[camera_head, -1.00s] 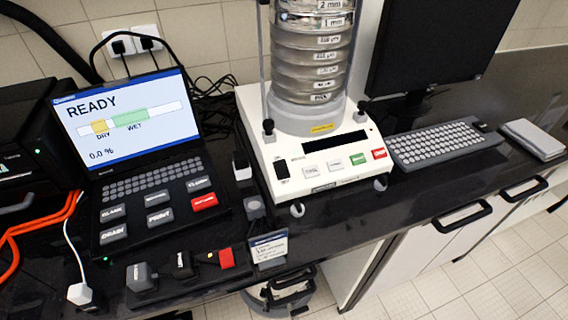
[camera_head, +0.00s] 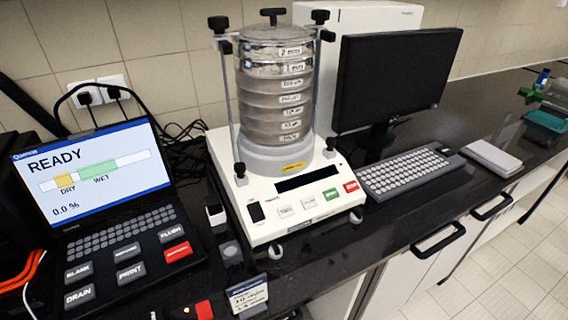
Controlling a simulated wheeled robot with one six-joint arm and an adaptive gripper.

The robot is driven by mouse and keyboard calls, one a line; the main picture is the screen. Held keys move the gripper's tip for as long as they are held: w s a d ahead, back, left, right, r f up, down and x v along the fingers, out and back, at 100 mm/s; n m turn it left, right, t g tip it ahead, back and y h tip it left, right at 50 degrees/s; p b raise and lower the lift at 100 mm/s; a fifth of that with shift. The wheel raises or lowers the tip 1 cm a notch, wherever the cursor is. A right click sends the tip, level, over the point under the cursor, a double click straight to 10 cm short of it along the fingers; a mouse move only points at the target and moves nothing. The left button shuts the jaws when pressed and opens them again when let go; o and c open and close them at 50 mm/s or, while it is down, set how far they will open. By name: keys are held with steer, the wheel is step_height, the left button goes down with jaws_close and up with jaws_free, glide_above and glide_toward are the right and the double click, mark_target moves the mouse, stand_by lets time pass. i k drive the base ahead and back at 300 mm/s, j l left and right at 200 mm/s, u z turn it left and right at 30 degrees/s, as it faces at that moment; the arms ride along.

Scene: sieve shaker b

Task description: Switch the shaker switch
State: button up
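White, green and red buttons sit to the right of the switch. The display (camera_head: 308,177) above the buttons is dark. Whether the switch is on or off is too small to tell. My gripper is not in view.
A laptop-like unit (camera_head: 95,195) reading READY stands at left. A monitor (camera_head: 398,80), keyboard (camera_head: 405,172) and grey closed pad (camera_head: 491,158) are to the right. A small sign (camera_head: 247,294) stands at the bench's front edge. Drawer handles (camera_head: 438,240) stick out below.

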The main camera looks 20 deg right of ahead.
mark_target(254, 208)
steer(key=l, duration=0.45)
steer(key=k+l+u, duration=0.1)
steer(key=l, duration=0.35)
steer(key=k+l, duration=0.15)
steer(key=l, duration=0.25)
